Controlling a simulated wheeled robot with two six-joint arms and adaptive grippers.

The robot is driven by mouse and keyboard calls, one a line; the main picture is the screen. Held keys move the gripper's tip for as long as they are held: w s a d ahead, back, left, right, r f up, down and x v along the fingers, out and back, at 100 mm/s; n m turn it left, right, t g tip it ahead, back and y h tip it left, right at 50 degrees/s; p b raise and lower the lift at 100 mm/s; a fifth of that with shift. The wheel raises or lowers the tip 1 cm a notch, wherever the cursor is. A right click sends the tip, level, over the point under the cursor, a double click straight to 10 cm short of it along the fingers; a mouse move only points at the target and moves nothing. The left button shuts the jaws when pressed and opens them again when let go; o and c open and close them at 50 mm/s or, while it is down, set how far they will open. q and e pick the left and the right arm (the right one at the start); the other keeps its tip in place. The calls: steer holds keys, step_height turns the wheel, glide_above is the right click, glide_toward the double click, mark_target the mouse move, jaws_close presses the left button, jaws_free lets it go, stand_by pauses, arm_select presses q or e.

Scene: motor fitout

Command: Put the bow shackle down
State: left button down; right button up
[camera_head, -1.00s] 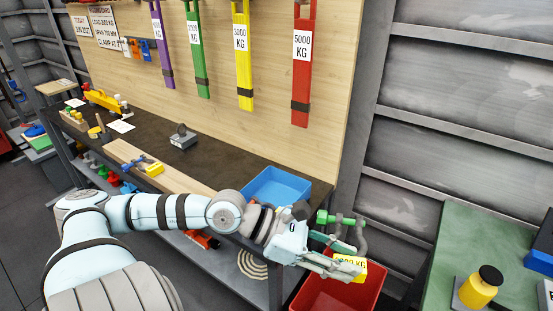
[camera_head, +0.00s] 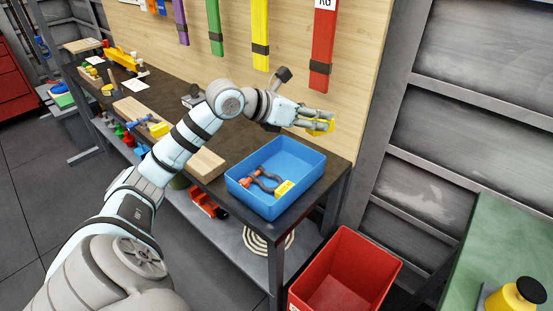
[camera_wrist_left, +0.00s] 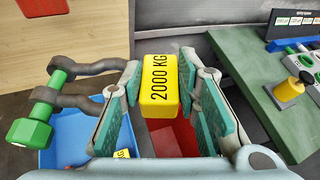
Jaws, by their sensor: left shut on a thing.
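My left gripper (camera_head: 318,118) is shut on the yellow 2000 KG tag block of a bow shackle and holds it in the air. In the left wrist view the yellow block (camera_wrist_left: 158,90) is between the finger pads. The grey shackle bow (camera_wrist_left: 92,68) and its green pin (camera_wrist_left: 43,108) stick out to the left. The gripper appears above the far right corner of the blue bin (camera_head: 248,195). My right gripper is not in view.
Another shackle (camera_head: 264,183) with an orange pin and yellow tag lies in the blue bin. A red bin (camera_head: 345,270) stands below, right of the bench. A wooden block (camera_head: 205,164) sits left of the blue bin. The tool board (camera_head: 350,90) rises behind.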

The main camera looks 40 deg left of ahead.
arm_select(q)
steer(key=w+a+r+n+y+b, duration=0.2)
steer(key=w+a+n+y+b, duration=0.15)
steer(key=w+a, duration=0.2)
step_height(320, 180, down, 19)
steer(key=a+n+y+b, duration=0.1)
steer(key=b, duration=0.1)
steer(key=shift+s+a+t, duration=0.2)
steer(key=shift+s+t, duration=0.2)
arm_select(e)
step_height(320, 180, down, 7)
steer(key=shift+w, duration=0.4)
arm_select(q)
steer(key=shift+f+b, duration=0.45)
steer(key=shift+b, duration=0.1)
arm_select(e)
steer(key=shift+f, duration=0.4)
arm_select(q)
steer(key=shift+f, duration=0.25)
steer(key=c, duration=1.4)
jaws_free()
steer(key=shift+o, duration=1)
steer(key=shift+d, duration=0.1)
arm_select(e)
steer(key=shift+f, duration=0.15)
